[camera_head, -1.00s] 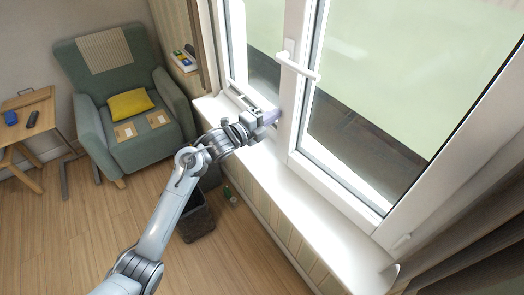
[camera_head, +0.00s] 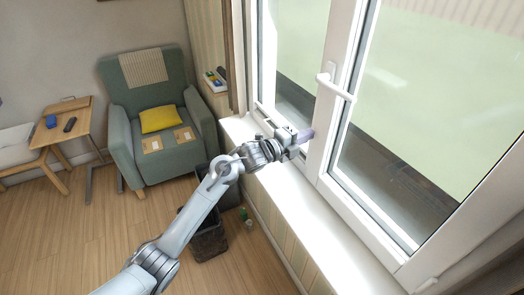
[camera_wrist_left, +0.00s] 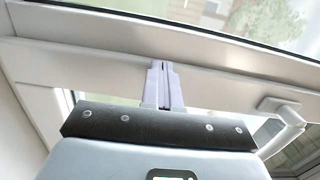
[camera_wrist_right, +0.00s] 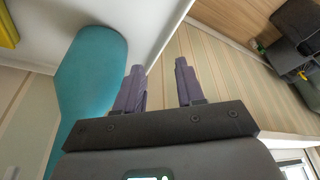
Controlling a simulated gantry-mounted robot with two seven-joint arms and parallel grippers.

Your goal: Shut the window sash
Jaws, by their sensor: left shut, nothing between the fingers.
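The white window sash (camera_head: 331,115) stands in the right part of the head view, with a large glass pane and a white lever handle (camera_head: 337,85). How far it stands ajar I cannot tell. My left gripper (camera_head: 307,135) is shut and empty, its tips at the sash's left upright, below the handle. In the left wrist view the shut fingers (camera_wrist_left: 161,68) point at the white frame (camera_wrist_left: 215,86) and seem to meet it; the handle (camera_wrist_left: 284,110) is to their right. My right gripper (camera_wrist_right: 158,80) is open and empty, seen only in its wrist view.
A white sill (camera_head: 285,190) runs below the window. A green armchair (camera_head: 120,140) with a yellow cushion (camera_head: 160,119) stands at the back left, near a small wooden table (camera_head: 50,130). A dark bin (camera_head: 211,243) stands on the floor below my left arm.

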